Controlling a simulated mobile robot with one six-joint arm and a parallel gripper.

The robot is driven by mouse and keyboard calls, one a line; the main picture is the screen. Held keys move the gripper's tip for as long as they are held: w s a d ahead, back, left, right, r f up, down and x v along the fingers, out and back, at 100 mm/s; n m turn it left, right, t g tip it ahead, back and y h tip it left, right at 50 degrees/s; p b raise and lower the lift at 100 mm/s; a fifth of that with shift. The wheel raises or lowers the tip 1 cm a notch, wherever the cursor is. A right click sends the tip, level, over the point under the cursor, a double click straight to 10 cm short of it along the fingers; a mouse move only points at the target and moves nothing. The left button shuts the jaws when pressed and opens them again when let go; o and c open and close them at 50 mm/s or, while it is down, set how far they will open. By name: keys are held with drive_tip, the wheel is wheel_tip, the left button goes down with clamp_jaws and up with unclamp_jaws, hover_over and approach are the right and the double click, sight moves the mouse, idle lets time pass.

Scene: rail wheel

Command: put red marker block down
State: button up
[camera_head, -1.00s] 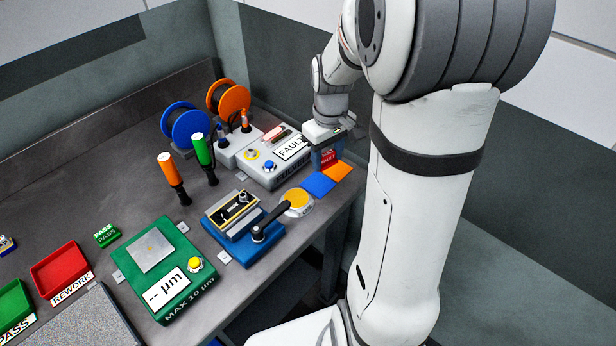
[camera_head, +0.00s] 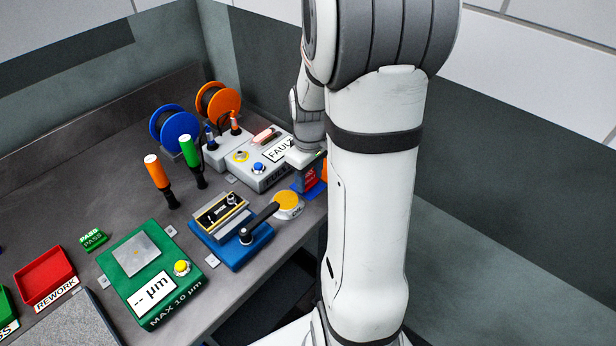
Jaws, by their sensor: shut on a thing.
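The red marker block (camera_head: 309,178), with white lettering, is at the right end of the bench, low over or on the blue pad (camera_head: 316,191). I cannot tell whether it touches the pad. My gripper (camera_head: 312,164) is above the block and shut on it; the fingers are small and partly hidden by my arm. The orange pad (camera_head: 324,171) beside the blue one is mostly hidden behind my arm.
The grey FAULT box (camera_head: 262,168) stands just left of my gripper. A yellow disc (camera_head: 288,205) and a blue fixture with a black lever (camera_head: 232,241) are in front. The bench edge is close on the right.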

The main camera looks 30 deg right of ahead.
drive_tip(key=shift+f, duration=0.25)
drive_tip(key=shift+f, duration=0.2)
drive_tip(key=o, duration=0.6)
drive_tip(key=shift+r, duration=0.1)
drive_tip(key=shift+o, duration=0.2)
